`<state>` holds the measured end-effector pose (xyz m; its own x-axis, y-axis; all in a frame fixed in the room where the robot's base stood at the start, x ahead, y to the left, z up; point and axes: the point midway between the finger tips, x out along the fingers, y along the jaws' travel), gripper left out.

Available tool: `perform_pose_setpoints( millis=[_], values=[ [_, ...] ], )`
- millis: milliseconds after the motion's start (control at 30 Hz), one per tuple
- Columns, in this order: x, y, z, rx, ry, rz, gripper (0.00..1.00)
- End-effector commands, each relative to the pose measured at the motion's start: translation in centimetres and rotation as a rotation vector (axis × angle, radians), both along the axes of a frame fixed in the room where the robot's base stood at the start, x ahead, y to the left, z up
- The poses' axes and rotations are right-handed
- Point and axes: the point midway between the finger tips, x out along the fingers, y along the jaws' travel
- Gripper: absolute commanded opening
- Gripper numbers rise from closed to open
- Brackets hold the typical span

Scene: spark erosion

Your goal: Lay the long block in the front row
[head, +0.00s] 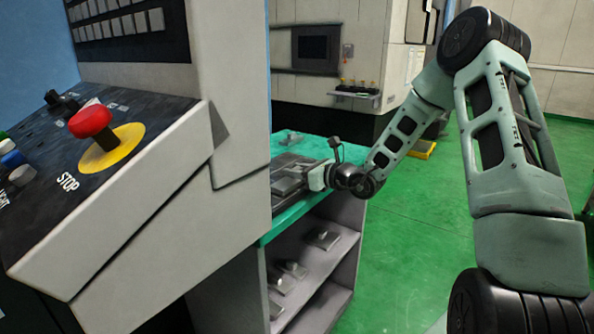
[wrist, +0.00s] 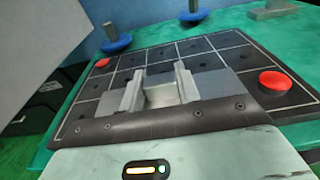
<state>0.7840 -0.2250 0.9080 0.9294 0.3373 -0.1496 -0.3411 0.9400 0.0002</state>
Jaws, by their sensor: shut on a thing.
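A long grey block (wrist: 213,84) lies crosswise in my gripper (wrist: 160,88) in the wrist view. The two fingers are shut on it near its middle, and its ends stick out on both sides. Below and beyond it is a dark board (wrist: 240,60) ruled into squares by pale lines. The block is over the board's near part; I cannot tell whether it touches. In the head view my gripper (head: 318,176) reaches in from the right over the green bench top (head: 284,222), and the console partly hides the board there.
One red disc (wrist: 275,81) sits on the board to the right, another (wrist: 103,63) at the left. Two blue pieces with grey posts (wrist: 117,43) (wrist: 194,17) and a grey block (wrist: 273,10) stand beyond. A large console (head: 150,190) stands left; a shelf (head: 318,250) lies below.

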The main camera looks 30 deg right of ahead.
Motion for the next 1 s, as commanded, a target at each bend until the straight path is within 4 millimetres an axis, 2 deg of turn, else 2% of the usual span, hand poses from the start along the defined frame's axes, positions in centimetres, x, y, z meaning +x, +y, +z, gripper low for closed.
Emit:
perform_pose_setpoints(
  millis=[200,233,300,767,1000],
  values=[
    [0.0,0.0,0.1,0.0,-0.002,0.0,0.0],
    [0.0,0.0,0.1,0.0,-0.002,0.0,0.41],
    [0.0,0.0,0.1,0.0,-0.002,0.0,0.58],
    [0.0,0.0,0.0,0.0,0.001,0.0,0.58],
    [0.0,0.0,1.9,-0.002,-0.001,0.0,0.58]
  ],
)
